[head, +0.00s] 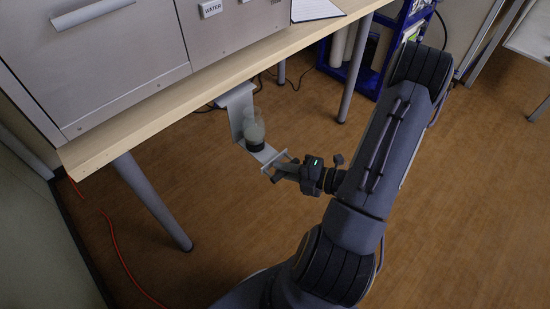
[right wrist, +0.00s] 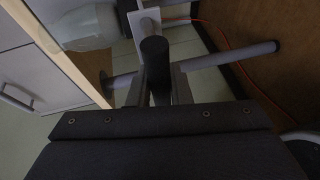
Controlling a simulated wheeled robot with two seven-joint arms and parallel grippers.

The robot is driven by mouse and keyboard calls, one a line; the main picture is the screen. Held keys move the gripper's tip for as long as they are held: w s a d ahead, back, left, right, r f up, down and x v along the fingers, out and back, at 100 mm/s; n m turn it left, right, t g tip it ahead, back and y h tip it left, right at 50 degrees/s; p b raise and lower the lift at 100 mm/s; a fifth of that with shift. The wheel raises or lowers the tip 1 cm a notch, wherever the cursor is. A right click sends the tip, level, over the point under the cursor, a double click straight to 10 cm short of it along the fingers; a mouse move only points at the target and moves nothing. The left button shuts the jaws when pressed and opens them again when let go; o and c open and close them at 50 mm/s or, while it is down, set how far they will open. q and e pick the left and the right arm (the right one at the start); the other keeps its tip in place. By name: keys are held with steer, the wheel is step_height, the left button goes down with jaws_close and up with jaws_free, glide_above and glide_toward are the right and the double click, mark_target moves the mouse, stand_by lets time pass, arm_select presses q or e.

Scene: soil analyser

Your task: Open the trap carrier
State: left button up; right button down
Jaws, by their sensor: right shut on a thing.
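The trap carrier (head: 236,101) is a bent light-grey metal bracket below the front edge of the bench top. A clear glass trap (head: 254,132) with a cloudy upper part and dark bottom stands on its lower plate. In the right wrist view the pale glass trap (right wrist: 85,28) shows at the upper left. My right gripper (head: 283,170) is at the carrier's near lower end, shut on its handle. In the right wrist view the dark round handle (right wrist: 155,62) stands between the fingers (right wrist: 158,88). My left gripper is not in view.
The wooden bench top (head: 215,85) carries a grey analyser (head: 100,50) with a WATER label. Bench legs (head: 152,203) stand left and right of the carrier. A red cable (head: 118,250) lies on the floor at left. The floor in front is clear.

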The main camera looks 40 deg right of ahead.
steer(key=shift+s, duration=0.3)
steer(key=c, duration=1.3)
jaws_free()
steer(key=p+v, duration=0.2)
steer(key=v, duration=0.5)
steer(key=shift+s+d, duration=0.25)
steer(key=shift+s, duration=0.1)
